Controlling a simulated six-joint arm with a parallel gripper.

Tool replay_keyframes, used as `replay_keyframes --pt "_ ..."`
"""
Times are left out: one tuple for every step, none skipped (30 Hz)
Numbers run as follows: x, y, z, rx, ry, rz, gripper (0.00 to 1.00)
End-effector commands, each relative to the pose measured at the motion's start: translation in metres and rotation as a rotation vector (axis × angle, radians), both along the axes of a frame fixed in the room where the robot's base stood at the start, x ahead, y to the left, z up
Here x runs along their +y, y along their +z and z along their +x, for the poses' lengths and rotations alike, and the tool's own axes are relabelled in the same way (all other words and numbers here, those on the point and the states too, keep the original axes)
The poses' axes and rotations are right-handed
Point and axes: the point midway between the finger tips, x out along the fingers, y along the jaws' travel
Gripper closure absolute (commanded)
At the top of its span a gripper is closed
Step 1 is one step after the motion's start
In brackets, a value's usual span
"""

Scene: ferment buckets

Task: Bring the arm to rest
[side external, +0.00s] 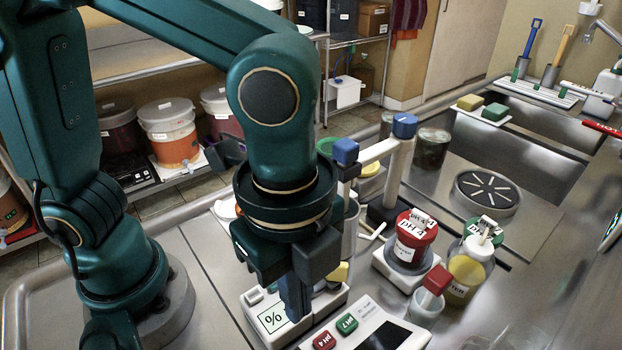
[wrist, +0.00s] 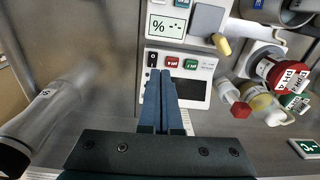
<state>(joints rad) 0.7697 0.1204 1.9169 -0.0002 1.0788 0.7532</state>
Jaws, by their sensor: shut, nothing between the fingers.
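My arm is bent over the metal bench in the side external view, with my gripper (side external: 294,297) pointing down at the front of the bench. It hangs beside the white % instrument (side external: 272,319) and behind the white meter (side external: 378,327) with pH 4 and pH 7 buttons. In the wrist view the fingers of my gripper (wrist: 161,82) are shut together with nothing between them. They overlap the left part of the meter (wrist: 205,67) in that view. I cannot tell how high the fingertips are above the bench.
Sink basins (side external: 540,125) lie at the back right. Buckets (side external: 170,132) sit on a low shelf at left.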

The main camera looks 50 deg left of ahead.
Motion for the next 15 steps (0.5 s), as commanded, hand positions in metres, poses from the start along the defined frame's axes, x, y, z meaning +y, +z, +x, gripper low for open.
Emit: replay_keyframes --pt "0.008 0.009 0.01 -0.026 0.051 -0.024 1.0" --pt "0.014 0.014 0.014 -0.041 0.084 -0.037 1.0" --pt "0.024 0.021 0.02 -0.064 0.136 -0.054 1.0" --pt "0.033 0.026 0.024 -0.084 0.184 -0.068 1.0" --pt "0.042 0.031 0.028 -0.105 0.239 -0.084 1.0" --pt "0.054 0.037 0.032 -0.132 0.321 -0.104 1.0" --pt "0.063 0.041 0.033 -0.153 0.383 -0.117 1.0" --pt "0.072 0.044 0.035 -0.172 0.448 -0.132 1.0" --pt "0.084 0.048 0.035 -0.199 0.536 -0.15 1.0" --pt "0.093 0.05 0.035 -0.22 0.605 -0.165 1.0" --pt "0.101 0.052 0.035 -0.239 0.673 -0.179 1.0" --pt "0.111 0.054 0.034 -0.265 0.768 -0.199 1.0" --pt "0.119 0.055 0.032 -0.285 0.838 -0.213 1.0" --pt "0.125 0.055 0.031 -0.303 0.908 -0.228 1.0" --pt "0.134 0.055 0.028 -0.326 0.997 -0.248 1.0"
